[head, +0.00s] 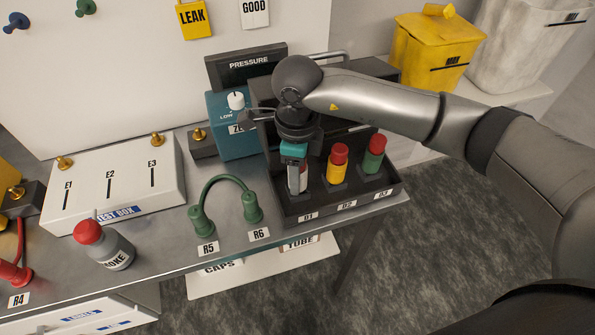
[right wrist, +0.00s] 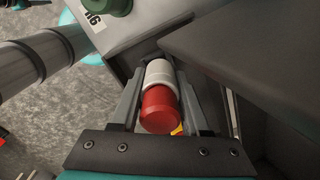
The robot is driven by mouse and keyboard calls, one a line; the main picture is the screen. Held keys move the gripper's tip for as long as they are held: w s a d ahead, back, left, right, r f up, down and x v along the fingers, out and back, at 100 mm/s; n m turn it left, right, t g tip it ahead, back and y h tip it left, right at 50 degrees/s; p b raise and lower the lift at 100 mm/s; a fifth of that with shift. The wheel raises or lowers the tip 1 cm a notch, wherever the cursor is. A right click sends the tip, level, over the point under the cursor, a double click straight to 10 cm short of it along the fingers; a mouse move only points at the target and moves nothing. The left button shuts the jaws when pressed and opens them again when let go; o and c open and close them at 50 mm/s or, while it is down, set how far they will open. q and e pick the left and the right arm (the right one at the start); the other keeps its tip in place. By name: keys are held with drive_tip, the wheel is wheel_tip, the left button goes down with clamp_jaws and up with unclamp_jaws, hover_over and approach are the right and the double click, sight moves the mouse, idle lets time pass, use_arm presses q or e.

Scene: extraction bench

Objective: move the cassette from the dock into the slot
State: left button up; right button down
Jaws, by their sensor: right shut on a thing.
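My right gripper (head: 296,172) is at the left place of the black rack (head: 345,202), which has three labelled places. It is shut on a white cylinder with a red end (right wrist: 158,100), which lies between the fingers in the right wrist view. In the head view the gripper mostly hides this cylinder; I cannot tell whether it is seated or lifted. A yellow cylinder (head: 337,168) and a green one (head: 374,158), both red-topped, stand in the other two places. The white test box (head: 115,190) at left has three dark slots, E1, E2 and E3. My left gripper is not in view.
A green looped tube (head: 222,182) stands at R5 and R6, between test box and rack. A grey smoke bottle (head: 112,250) with a red cap stands at the front. The teal pressure unit (head: 230,135) stands behind. Yellow (head: 432,48) and white bins are at the back right.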

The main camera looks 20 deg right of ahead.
drive_tip(key=shift+f+b, duration=0.4)
drive_tip(key=shift+f, duration=0.1)
drive_tip(key=shift+c, duration=1.5)
unclamp_jaws()
wheel_tip(320, 180, up, 15)
drive_tip(key=shift+r+p, duration=0.2)
drive_tip(key=shift+p, duration=0.1)
drive_tip(key=shift+s+f, duration=0.1)
